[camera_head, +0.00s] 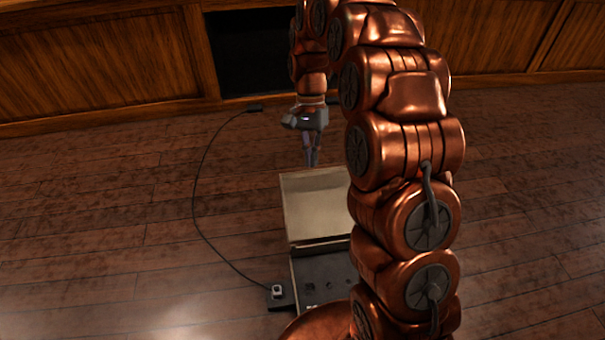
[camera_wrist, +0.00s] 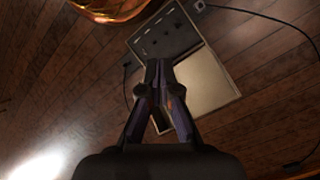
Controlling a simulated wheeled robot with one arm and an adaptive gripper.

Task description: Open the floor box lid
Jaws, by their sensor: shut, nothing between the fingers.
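The floor box lid (camera_head: 314,204) is a pale metal panel, raised and tilted back from the hinge side of the floor box. The floor box (camera_head: 326,277) is a dark panel with several sockets, open to view in front of the lid. In the wrist view the lid (camera_wrist: 207,84) lies beside the dark socket panel (camera_wrist: 165,35). My gripper (camera_head: 312,163) is shut and empty, pointing down at the far top edge of the lid. In the wrist view my gripper (camera_wrist: 159,65) overlaps the lid; I cannot tell whether it touches. My arm hides the box's right side.
A black cable (camera_head: 196,185) curves over the wooden floor from a small plug block (camera_head: 278,293) to a dark connector (camera_head: 254,107) near the back wall. Wood panelling (camera_head: 95,62) with a dark opening (camera_head: 252,52) closes the back.

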